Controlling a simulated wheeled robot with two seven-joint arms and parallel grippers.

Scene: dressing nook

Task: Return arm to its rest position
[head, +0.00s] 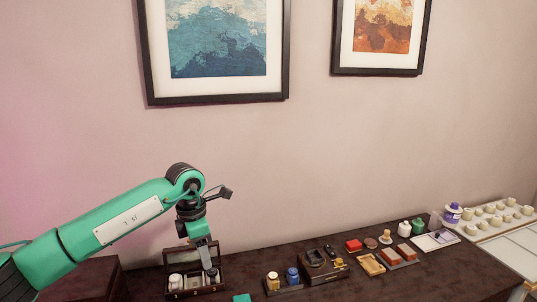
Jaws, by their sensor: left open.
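My left arm comes in from the left, with its wrist bent so that my left gripper (207,258) points down. The gripper is open and is over or just inside a dark open box (222,287) on the dark dresser top (420,280). White and dark round items stand in the box, a white one (175,282) at its left. The fingertips are small and partly merge with the box contents. I cannot tell whether they touch anything. My right gripper is not in view.
Right of the box stand yellow (272,281) and blue (292,276) jars, a dark tray (325,265), reddish blocks (398,253) and white and green bottles (404,229). A pale rack of cups (490,218) is at far right. Framed pictures (287,60) hang above. The air before the wall is clear.

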